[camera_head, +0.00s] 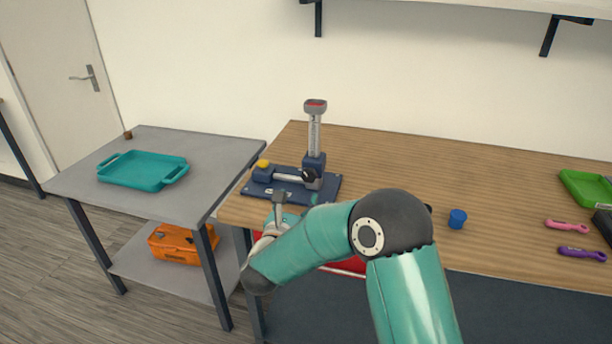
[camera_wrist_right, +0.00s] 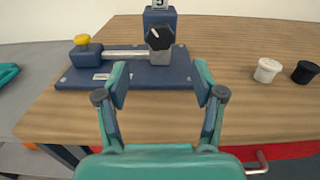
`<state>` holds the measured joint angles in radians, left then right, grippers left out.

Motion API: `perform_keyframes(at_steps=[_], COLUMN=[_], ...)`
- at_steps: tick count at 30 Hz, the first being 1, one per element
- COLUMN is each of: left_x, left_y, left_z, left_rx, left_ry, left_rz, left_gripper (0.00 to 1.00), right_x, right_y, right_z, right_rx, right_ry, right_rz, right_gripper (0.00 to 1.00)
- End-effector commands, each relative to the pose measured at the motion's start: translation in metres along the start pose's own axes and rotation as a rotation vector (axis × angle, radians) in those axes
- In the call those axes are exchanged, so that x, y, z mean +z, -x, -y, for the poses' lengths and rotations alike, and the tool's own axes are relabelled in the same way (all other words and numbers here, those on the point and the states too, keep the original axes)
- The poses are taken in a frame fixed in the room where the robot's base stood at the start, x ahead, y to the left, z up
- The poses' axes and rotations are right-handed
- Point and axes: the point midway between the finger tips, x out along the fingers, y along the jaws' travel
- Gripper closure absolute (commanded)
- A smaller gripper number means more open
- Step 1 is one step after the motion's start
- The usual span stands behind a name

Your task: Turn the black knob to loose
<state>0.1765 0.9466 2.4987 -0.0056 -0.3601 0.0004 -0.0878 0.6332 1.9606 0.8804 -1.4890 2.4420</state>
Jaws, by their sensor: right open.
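The black knob (camera_wrist_right: 159,38) sits on the front of a blue clamp block on a dark blue fixture (camera_wrist_right: 133,74). In the head view the knob (camera_head: 308,175) is small, at the foot of the upright scale post (camera_head: 314,135). A white line shows on the knob's face, but I cannot read a loose or tight mark. My right gripper (camera_wrist_right: 162,84) is open and empty in the right wrist view, its fingers apart in front of the fixture and below the knob. It also shows in the head view (camera_head: 279,202), partly hidden by my arm. My left gripper is not in view.
A yellow knob (camera_wrist_right: 82,40) is at the fixture's left end. A white cup (camera_wrist_right: 267,70) and a black cup (camera_wrist_right: 305,72) stand to the right. A teal tray (camera_head: 143,171) lies on the grey table.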

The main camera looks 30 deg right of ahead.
Motion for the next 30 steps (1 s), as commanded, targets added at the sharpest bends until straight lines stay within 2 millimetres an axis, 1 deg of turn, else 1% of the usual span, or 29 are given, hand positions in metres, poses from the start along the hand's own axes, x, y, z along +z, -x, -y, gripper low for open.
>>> perform_keyframes(at_steps=[1,6,9,13,18,27,29,30], left_x=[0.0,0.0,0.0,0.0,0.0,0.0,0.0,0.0], left_y=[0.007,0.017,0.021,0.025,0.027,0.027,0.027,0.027], left_z=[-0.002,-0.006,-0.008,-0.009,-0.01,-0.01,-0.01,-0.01], left_rx=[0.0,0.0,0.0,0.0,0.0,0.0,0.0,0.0], left_ry=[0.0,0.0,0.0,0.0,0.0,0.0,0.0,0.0], left_rz=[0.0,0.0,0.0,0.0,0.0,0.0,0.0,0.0], left_gripper=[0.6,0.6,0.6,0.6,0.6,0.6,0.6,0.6], right_x=[0.003,0.002,0.002,0.001,0.0,-0.001,-0.001,-0.001], right_y=[-0.012,-0.049,-0.066,-0.083,-0.093,-0.095,-0.095,-0.095], right_z=[0.002,0.002,0.002,0.001,0.001,0.001,0.001,0.001], right_rx=[-0.006,-0.004,-0.003,-0.002,0.0,0.0,0.0,0.0], right_ry=[0.001,0.001,0.001,0.001,0.002,0.002,0.002,0.002], right_rz=[0.0,0.0,0.0,0.0,-0.001,0.0,0.0,0.0], right_gripper=[0.32,0.32,0.32,0.32,0.32,0.32,0.42,0.49])
